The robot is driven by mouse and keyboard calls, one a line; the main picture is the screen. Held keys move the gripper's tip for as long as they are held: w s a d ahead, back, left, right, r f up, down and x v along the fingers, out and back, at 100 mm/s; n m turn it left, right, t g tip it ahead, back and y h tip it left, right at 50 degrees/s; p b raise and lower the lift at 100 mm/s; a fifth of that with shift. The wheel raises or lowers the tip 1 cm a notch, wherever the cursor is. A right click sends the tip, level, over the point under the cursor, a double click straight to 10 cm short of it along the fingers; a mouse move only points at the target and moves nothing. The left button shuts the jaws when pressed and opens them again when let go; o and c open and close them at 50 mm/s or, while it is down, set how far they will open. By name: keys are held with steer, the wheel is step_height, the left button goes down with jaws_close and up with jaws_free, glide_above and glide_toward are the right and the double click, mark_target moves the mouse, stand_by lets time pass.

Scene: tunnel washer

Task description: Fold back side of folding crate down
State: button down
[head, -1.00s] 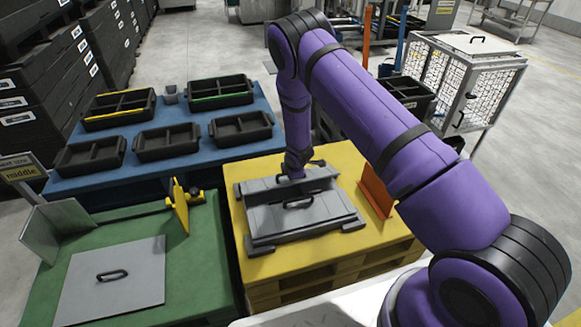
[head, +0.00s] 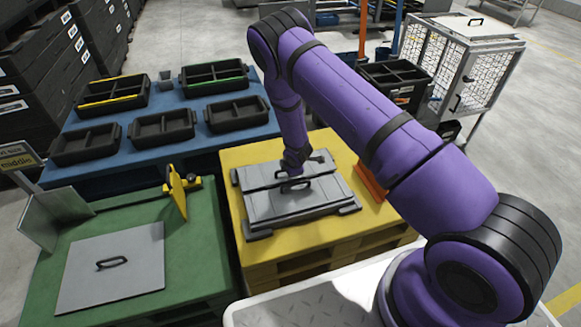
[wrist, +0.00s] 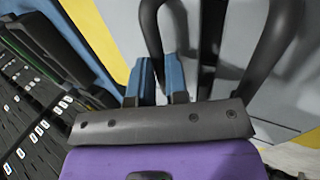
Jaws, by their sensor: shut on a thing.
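The grey folding crate (head: 258,212) lies low and nearly flat on the yellow pallet table. Its back side (head: 262,177) lies folded over toward the front, roughly level with the panel before it. My gripper (wrist: 162,90) has blue fingertips close together on a black handle (wrist: 152,35); the handle appears to belong to the back side. In the head view my wrist comes down over the middle of the crate and hides the grip. A second black handle bar (wrist: 275,40) shows at the right in the wrist view.
A green table (head: 190,262) at left holds a grey panel (head: 135,270) with a handle and a yellow upright bracket (head: 176,195). A blue table (head: 75,184) behind carries several black trays. An orange plate (head: 370,184) stands right of the crate.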

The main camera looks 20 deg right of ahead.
steer(key=shift+s+f, duration=0.25)
steer(key=shift+s, duration=0.05)
steer(key=c, duration=1.4)
jaws_free()
steer(key=shift+f, duration=0.1)
steer(key=shift+w, duration=0.1)
steer(key=shift+r, duration=0.25)
steer(key=shift+r, duration=0.3)
steer(key=v, duration=1)
